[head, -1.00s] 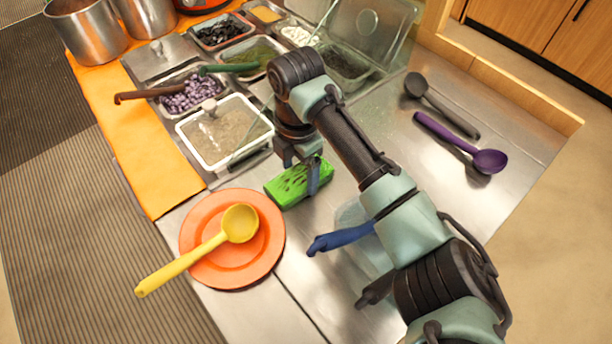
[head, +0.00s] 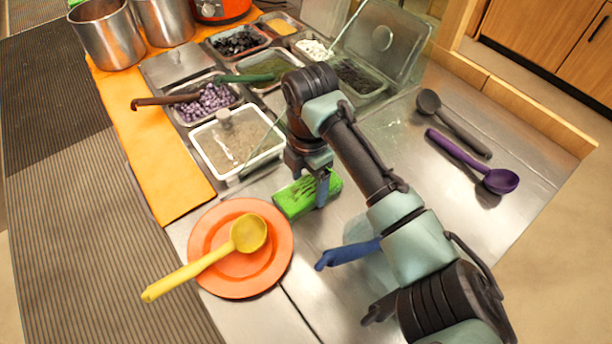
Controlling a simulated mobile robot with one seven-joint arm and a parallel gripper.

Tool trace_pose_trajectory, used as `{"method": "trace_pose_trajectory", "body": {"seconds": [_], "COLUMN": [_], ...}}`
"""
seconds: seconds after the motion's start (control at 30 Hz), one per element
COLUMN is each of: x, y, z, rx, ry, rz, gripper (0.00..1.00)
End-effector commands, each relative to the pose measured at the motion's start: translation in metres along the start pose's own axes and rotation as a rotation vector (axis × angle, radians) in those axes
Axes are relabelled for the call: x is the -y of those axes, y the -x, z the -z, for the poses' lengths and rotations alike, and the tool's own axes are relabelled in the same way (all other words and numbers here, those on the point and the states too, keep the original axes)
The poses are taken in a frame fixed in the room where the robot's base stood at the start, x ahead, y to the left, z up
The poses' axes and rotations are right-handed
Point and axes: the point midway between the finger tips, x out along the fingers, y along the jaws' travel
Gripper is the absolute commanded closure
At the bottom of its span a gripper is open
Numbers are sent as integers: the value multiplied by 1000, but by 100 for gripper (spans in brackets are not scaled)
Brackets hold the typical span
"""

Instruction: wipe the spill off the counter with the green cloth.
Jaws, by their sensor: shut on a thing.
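The green cloth (head: 294,199) is a bright green block-like piece with dark marks on its top. It is at the counter (head: 440,190) surface, between the orange plate and my arm. My gripper (head: 322,190) points down over its right part and is shut on it. One finger shows against the cloth's near side; the other is hidden. A faint whitish patch (head: 395,121) on the metal counter, right of my arm, may be the spill; I cannot tell for sure.
An orange plate (head: 204,272) with a yellow ladle (head: 205,270) lies left of the cloth. A blue-handled utensil (head: 350,253) lies near my arm. Grey (head: 455,125) and purple (head: 470,160) ladles lie right. Topping pans, including a lidded one (head: 237,143), stand behind. Right counter is mostly clear.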

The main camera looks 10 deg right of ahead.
Motion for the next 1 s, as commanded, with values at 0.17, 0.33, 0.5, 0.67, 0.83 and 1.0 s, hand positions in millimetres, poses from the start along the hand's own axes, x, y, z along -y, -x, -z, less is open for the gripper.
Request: {"method": "trace_pose_trajectory", "body": {"seconds": [0.17,0.33,0.5,0.67,0.83,1.0], "x": [16,28,39,44,44,42], "y": [0,-1,-2,-2,-3,-3], "z": [1,0,1,1,1,1], "rx": [-3,-3,-4,-3,-3,-3], "ry": [-2,-3,-2,-1,-1,-1], "rz": [8,9,10,10,10,11], "gripper": [64,64,64,64,64,64]}}
